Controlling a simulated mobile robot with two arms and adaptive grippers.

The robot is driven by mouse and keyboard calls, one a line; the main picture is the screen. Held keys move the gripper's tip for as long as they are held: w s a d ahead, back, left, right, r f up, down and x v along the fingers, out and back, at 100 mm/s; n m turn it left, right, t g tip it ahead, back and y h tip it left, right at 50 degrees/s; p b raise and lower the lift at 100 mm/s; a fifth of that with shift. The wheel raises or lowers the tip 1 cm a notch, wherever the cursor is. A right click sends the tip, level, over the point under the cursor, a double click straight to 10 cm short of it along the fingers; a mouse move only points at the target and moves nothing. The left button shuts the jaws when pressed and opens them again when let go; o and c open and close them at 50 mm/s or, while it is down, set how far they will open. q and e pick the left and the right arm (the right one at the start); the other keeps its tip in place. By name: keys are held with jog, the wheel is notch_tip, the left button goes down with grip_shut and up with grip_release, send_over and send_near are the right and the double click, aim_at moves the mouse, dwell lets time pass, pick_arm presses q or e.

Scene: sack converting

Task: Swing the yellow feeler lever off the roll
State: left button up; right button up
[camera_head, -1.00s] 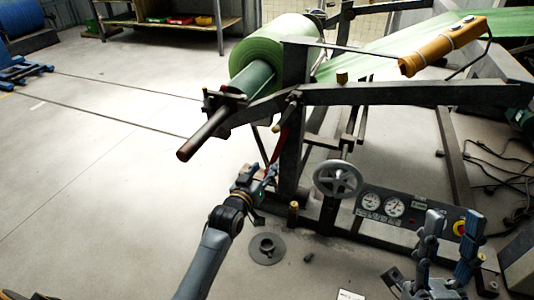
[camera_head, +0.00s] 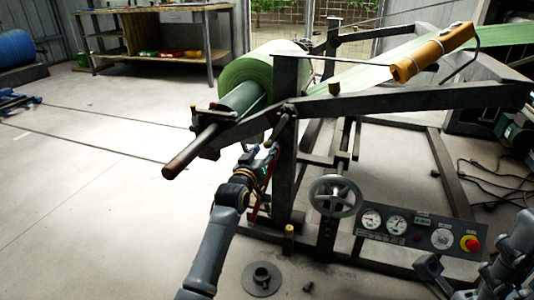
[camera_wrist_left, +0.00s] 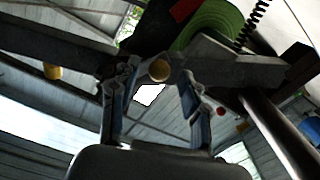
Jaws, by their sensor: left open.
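A green roll (camera_head: 248,78) sits on a shaft in a dark steel frame; it also shows at the top of the left wrist view (camera_wrist_left: 212,25). A yellow cylindrical body (camera_head: 432,54) on a thin rod hangs above the green web; I cannot tell whether it belongs to the feeler lever. My left gripper (camera_head: 266,152) is open, below the roll and beside the frame's upright post. In the left wrist view, a round yellow end (camera_wrist_left: 159,70) shows beyond the gap between its open fingers (camera_wrist_left: 155,92), apart from them. My right gripper (camera_head: 505,262) is partly cut off at the lower right.
A handwheel (camera_head: 335,196) and a gauge panel (camera_head: 418,231) with a red button stand in front of the frame. A dark frame beam (camera_head: 420,97) crosses above them. A round flanged part (camera_head: 262,279) lies on the floor.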

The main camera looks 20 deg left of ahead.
aim_at(275, 133)
pick_arm(q)
jog(key=shift+w+b, duration=0.4)
jog(key=shift+w, duration=0.95)
grip_shut()
